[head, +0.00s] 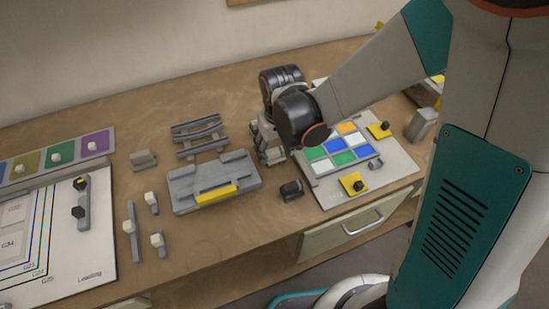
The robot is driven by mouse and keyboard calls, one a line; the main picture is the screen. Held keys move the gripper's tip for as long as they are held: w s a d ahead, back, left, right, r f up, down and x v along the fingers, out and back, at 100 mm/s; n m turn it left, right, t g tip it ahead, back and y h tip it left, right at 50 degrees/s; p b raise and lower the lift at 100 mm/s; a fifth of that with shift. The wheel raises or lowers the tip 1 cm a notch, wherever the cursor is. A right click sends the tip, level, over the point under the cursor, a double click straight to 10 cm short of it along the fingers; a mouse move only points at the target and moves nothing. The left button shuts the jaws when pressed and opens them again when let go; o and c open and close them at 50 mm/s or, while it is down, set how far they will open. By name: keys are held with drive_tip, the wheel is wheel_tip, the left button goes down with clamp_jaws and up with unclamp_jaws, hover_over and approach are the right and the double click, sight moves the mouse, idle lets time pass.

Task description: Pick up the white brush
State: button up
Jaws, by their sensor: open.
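I cannot tell for certain which thing is the white brush. Small grey pieces with whitish ends lie left of centre on the table: a long one (134,232), a short upper one (152,203) and a short lower one (158,244). My gripper (272,157) is open and points down near the left edge of the colour palette board (392,173). It is well to the right of those pieces, with the grey holder between. My wrist partly hides the fingers and the palette's left edge.
A grey holder with a yellow label (216,192) and a grey rack (199,137) stand in the middle. A small dark object (291,190) lies in front of my gripper. A white board (96,258) is at left, a drawer (345,229) below the front edge.

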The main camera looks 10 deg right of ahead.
sight(275, 150)
wheel_tip(275, 150, down, 3)
drive_tip(key=shift+w+r+b, duration=0.1)
drive_tip(key=shift+w+b, duration=0.05)
drive_tip(key=shift+b, duration=0.5)
drive_tip(key=shift+r, duration=0.1)
drive_tip(key=c, duration=0.9)
drive_tip(key=shift+c, duration=0.2)
wheel_tip(275, 150, up, 20)
drive_tip(key=p, duration=1.4)
